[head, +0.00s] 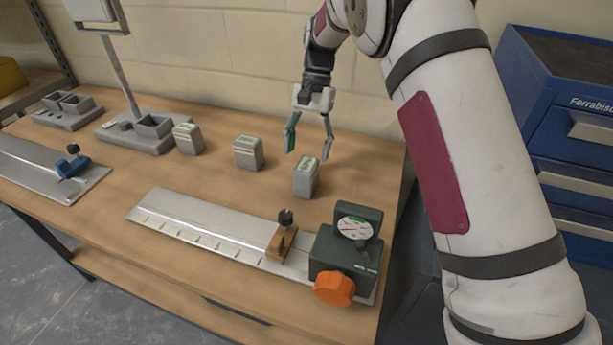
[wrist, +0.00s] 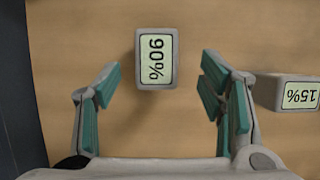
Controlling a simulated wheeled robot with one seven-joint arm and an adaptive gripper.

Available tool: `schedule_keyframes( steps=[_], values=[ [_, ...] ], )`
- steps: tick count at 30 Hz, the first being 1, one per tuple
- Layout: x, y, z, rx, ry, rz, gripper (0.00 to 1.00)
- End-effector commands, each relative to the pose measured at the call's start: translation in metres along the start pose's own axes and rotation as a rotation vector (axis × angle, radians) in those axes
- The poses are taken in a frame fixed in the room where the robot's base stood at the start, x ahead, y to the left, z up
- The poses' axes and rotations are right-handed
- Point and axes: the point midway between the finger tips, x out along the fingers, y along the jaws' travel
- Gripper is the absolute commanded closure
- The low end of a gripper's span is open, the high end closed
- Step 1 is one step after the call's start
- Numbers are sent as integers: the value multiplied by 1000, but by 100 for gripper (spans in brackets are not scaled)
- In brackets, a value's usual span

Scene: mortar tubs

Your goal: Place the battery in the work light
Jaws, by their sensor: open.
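Three grey batteries stand upright on the bench: a left one (head: 188,140), a middle one (head: 248,153) and a right one (head: 306,179). In the wrist view a battery reading 90% (wrist: 157,58) stands just beyond and between my fingertips, and one reading 15% (wrist: 288,92) is right of my right finger. The readings are too small in the head view. My gripper (head: 309,150) is open and empty, behind and above the right battery; it also shows in the wrist view (wrist: 160,75). The work light (head: 127,75) stands at the back left, with a socket (head: 152,125) on its base.
A grey block with open slots (head: 68,108) is at the far left. A metal rail (head: 195,220) with a dark green gauge unit (head: 345,245) and orange knob lies in front. Another rail (head: 40,165) is front left. A blue drawer cabinet (head: 560,130) stands right.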

Motion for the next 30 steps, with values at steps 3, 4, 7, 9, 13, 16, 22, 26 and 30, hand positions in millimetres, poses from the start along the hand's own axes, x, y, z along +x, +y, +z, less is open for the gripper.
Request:
schedule_keyframes(
  steps=[3,4,7,9,13,16,22,26,30],
  values=[
    [8,1,0,0,-1,1,37],
    [11,2,1,0,-2,2,37],
    [25,4,2,1,-3,3,37],
    [35,5,2,0,-2,3,37],
    [49,4,1,-1,-1,1,37],
    [54,4,-1,0,1,0,37],
    [54,4,-1,0,1,0,37],
    [54,4,-1,0,1,0,66],
    [54,4,-1,0,1,0,98]
  ],
)
